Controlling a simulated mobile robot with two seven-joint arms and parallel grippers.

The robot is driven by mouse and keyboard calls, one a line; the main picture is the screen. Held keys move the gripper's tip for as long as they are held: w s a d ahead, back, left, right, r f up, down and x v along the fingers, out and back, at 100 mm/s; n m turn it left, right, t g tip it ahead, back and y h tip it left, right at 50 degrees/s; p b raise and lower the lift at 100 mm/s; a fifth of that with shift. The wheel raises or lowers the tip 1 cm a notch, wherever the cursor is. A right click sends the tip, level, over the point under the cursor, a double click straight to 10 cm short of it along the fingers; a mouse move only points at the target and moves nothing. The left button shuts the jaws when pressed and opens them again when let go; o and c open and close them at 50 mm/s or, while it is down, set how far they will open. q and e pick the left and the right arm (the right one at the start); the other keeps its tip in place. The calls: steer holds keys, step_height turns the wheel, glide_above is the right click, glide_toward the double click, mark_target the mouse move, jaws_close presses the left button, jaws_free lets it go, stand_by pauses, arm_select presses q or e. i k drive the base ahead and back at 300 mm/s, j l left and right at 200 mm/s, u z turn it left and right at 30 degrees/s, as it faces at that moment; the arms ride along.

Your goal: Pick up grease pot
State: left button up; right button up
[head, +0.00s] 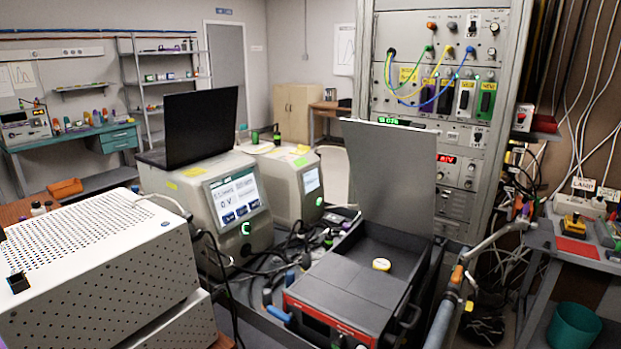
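A small round pot with a yellow lid (381,264), which looks like the grease pot, sits inside an open dark case (345,287) with a red front edge. The case's grey lid (392,180) stands raised behind it. The pot appears upright, and nothing touches it from above. Neither of my grippers shows in the head view.
Grey instruments with screens (238,197) and a black laptop (200,127) stand left of the case. A perforated white box (95,250) fills the lower left. Cables and a jointed pipe (452,290) flank the case. An equipment rack (440,20) stands behind.

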mark_target(382, 265)
steer(key=k, duration=0.45)
steer(key=u, duration=0.35)
steer(key=k+u, duration=0.15)
steer(key=u, duration=0.2)
steer(key=j+u, duration=0.1)
steer(key=u, duration=0.3)
steer(key=l+u, duration=0.35)
steer(key=k+l+u, duration=0.1)
steer(key=u, duration=0.25)
steer(key=k+l, duration=0.1)
steer(key=l, duration=0.5)
steer(key=k+l, duration=0.15)
steer(key=l, duration=0.45)
steer(key=k+l, duration=0.1)
steer(key=l, duration=0.5)
steer(key=k+l, duration=0.1)
steer(key=l, duration=0.5)
steer(key=k+l, duration=0.1)
steer(key=l, duration=0.5)
steer(key=k+l, duration=0.15)
steer(key=l, duration=0.45)
steer(key=k+l, duration=0.1)
steer(key=l, duration=0.5)
steer(key=k+l, duration=0.1)
steer(key=l, duration=0.45)
